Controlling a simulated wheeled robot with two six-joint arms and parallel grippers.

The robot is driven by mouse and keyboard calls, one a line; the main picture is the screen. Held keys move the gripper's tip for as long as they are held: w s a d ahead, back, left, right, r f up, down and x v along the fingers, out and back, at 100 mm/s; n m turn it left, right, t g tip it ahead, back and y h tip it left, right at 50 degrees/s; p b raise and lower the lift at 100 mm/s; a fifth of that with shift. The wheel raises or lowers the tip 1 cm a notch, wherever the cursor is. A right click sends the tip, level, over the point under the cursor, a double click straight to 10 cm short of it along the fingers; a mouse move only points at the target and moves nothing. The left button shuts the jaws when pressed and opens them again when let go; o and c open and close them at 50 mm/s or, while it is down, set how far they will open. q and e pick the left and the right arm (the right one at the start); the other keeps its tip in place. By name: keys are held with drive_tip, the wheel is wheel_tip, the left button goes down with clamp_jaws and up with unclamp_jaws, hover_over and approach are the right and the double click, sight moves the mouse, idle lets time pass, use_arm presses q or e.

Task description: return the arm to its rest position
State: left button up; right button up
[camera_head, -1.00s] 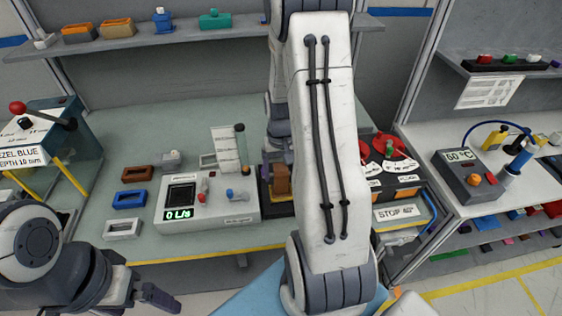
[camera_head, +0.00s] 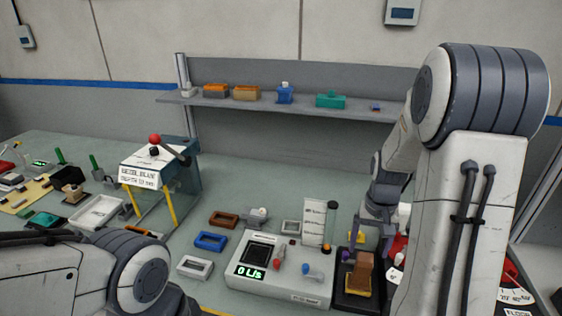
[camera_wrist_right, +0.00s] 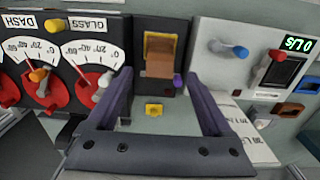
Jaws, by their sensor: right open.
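My right arm comes down on the right side of the head view. Its gripper (camera_head: 369,240) hangs over the bench, just beyond a brown block (camera_head: 364,266) with yellow parts on a dark base. In the right wrist view the gripper (camera_wrist_right: 158,82) has its two fingers spread wide with nothing between them. The brown block (camera_wrist_right: 160,55) is in front of the fingertips and looks apart from them. My left arm's link and joint show at the lower left of the head view; the left gripper is out of the picture.
A white console (camera_head: 285,275) with a "0 L/s" display stands left of the right gripper. A gauge panel with red dials (camera_wrist_right: 70,60) is on its other side. A shelf (camera_head: 300,103) with several coloured parts is behind. A labelled box (camera_head: 170,185) stands further left.

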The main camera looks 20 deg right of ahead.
sight(362, 270)
wheel_tip(362, 270, down, 10)
drive_tip(key=shift+s+p, duration=0.1)
drive_tip(key=shift+p, duration=0.8)
drive_tip(key=shift+r+p, duration=0.4)
drive_tip(key=shift+f, duration=0.15)
